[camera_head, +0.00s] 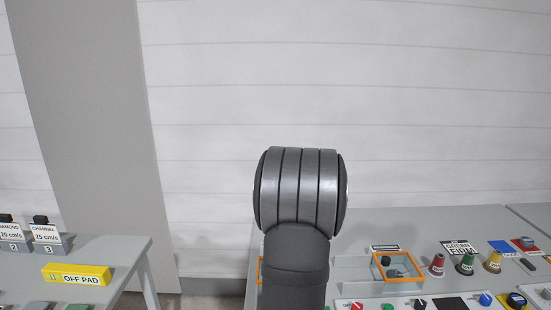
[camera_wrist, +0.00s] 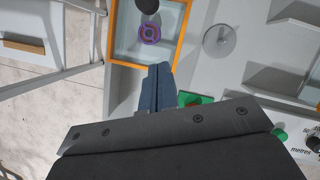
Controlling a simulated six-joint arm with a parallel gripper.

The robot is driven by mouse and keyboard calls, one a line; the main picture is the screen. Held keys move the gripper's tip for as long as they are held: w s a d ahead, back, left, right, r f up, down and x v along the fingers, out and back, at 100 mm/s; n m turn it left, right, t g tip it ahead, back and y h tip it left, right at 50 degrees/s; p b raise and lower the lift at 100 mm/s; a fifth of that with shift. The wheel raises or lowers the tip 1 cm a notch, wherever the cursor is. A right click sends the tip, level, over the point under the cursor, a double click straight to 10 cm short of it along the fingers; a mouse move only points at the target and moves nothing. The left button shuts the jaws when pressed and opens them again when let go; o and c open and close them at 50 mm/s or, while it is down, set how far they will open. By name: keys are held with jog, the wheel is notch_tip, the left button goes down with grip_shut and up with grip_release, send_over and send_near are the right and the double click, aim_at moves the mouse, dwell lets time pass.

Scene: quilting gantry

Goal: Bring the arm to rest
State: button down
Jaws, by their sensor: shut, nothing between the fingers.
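My arm (camera_head: 295,200) rises in the middle of the head view, with a thick grey joint on top. My gripper is hidden in that view. In the wrist view, my gripper (camera_wrist: 157,88) shows dark blue fingers together, with nothing between them. The fingertips point at the near edge of an orange-framed tray (camera_wrist: 177,47); I cannot tell how far above it they are. A purple ring mark (camera_wrist: 149,33) and a dark round thing (camera_wrist: 148,6) show within its frame.
In the wrist view, a grey disc (camera_wrist: 219,40) is right of the tray and a green piece (camera_wrist: 195,99) is beside the fingers. A yellow OFF PAD block (camera_head: 77,275) is left.

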jog(key=x, duration=0.5)
jog(key=w, duration=0.1)
jog(key=w+a+f, duration=0.1)
jog(key=w, duration=0.1)
jog(key=shift+a, duration=0.15)
jog(key=shift+w+a, duration=0.25)
jog(key=shift+w, duration=0.35)
